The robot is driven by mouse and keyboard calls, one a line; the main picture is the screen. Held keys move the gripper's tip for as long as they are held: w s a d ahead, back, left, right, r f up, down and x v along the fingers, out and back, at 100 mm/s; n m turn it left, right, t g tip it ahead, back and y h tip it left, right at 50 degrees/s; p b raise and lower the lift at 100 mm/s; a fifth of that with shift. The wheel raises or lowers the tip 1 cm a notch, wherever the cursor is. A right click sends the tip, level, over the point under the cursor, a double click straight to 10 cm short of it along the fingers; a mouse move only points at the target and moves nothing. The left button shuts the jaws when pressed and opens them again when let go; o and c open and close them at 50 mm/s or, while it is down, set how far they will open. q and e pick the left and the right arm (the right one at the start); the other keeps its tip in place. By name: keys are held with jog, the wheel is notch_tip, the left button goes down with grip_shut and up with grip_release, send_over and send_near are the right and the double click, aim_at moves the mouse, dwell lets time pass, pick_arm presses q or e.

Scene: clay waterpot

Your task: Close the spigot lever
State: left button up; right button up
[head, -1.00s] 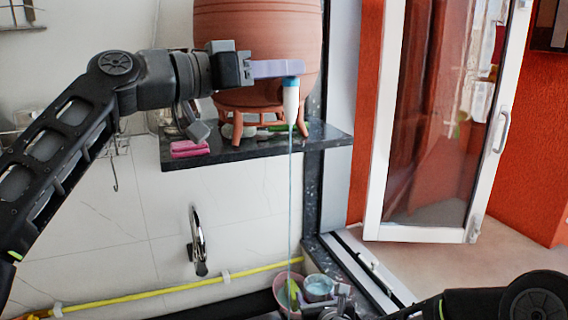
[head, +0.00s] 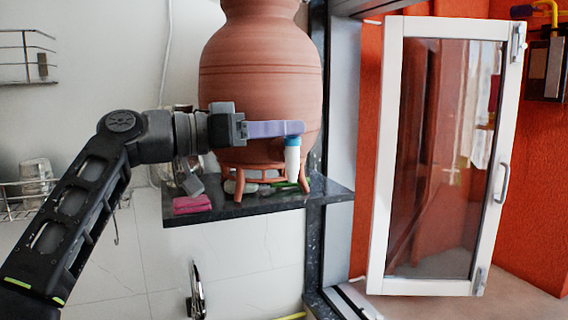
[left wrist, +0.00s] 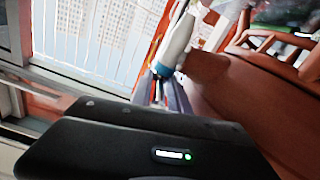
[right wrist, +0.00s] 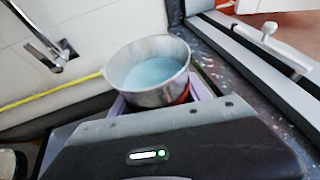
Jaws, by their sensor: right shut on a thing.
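The clay waterpot (head: 262,75) stands on a dark shelf. Its white spigot with a blue top (head: 292,150) points down at the front; no stream shows below it now. My left gripper (head: 298,129) has its purple fingers at the top of the spigot, apparently touching it. The spigot (left wrist: 178,42) is close in front of the fingers in the left wrist view. The lever is hidden, and the finger gap cannot be judged. My right gripper (right wrist: 150,103) shows only in the right wrist view, shut on a metal cup (right wrist: 150,85) of bluish water.
The dark shelf (head: 235,208) also carries pink sponges (head: 191,204) left of the pot. A white-framed glass door (head: 440,160) stands at the right. A wall tap (right wrist: 50,50) and a yellow pipe (right wrist: 50,97) lie left of the cup.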

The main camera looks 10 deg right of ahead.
pick_arm(q)
jog(key=shift+o, duration=1.2)
